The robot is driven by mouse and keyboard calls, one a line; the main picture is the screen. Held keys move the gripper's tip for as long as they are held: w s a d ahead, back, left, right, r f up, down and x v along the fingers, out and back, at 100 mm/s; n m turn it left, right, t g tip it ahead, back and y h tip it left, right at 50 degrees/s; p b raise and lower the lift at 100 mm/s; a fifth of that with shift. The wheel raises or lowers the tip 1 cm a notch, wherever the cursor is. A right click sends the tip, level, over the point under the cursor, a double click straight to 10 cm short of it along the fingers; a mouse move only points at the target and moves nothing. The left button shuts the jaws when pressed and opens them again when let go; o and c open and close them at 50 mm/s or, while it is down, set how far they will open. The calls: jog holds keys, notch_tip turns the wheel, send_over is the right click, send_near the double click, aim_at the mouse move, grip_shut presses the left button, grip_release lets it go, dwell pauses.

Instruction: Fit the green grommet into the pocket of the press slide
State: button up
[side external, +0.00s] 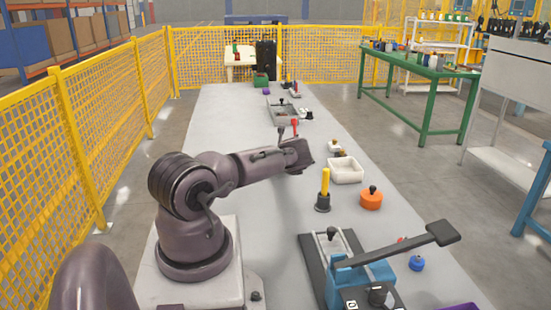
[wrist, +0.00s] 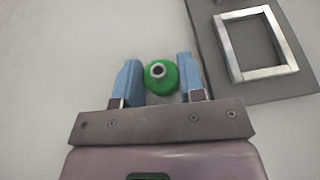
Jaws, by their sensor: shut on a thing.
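My gripper (wrist: 158,76) has its two blue fingers on either side of the green grommet (wrist: 161,79), shut on it. The grommet is round, with a grey ring and dark hole at its top facing the camera. In the side external view my wrist (side external: 297,156) is over the middle of the table; the fingers and grommet cannot be made out there. A square silver frame (wrist: 256,45) on a dark grey plate lies right of the grommet, apart from it. A press with a blue body (side external: 358,275), a long black lever and a railed slide (side external: 333,245) stands at the front right.
A white tray (side external: 346,171), an orange round part (side external: 371,198) and a yellow-handled tool (side external: 325,188) stand between my wrist and the press. A grey fixture (side external: 284,112) lies farther back, with a red-topped handle (side external: 295,128) nearby. The table's left side is mostly clear.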

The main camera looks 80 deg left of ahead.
jog(key=shift+r, duration=0.6)
jog(key=s+d+r, duration=0.2)
jog(key=d+r, duration=0.4)
jog(key=s+d+r, duration=0.2)
jog(key=d+r, duration=0.3)
jog(key=d, duration=0.2)
jog(key=shift+s+r, duration=0.35)
jog(key=shift+r, duration=0.05)
jog(key=shift+d+t, duration=0.15)
jog(key=shift+t, duration=0.15)
jog(key=w+d+r+m+t+h, duration=0.25)
jog(key=w+d+m+t, duration=0.25)
jog(key=w+d, duration=0.55)
jog(key=w+d+r+m+t+h, duration=0.25)
jog(key=w+d+m+t, duration=0.2)
jog(key=w+d, duration=0.6)
jog(key=w+d+r+m+h, duration=0.1)
jog(key=d+m+h, duration=0.1)
jog(key=d, duration=0.7)
jog(key=w+d+r+m+t+h, duration=0.1)
jog(key=w+d+m+h, duration=0.1)
jog(key=d, duration=0.7)
jog(key=w+d+r+m+t+h, duration=0.1)
jog(key=d+m+h, duration=0.2)
jog(key=d, duration=0.7)
jog(key=shift+w+d+r+m+t+h, duration=0.15)
jog(key=shift+r+m+t+h, duration=0.15)
jog(key=shift+h, duration=0.5)
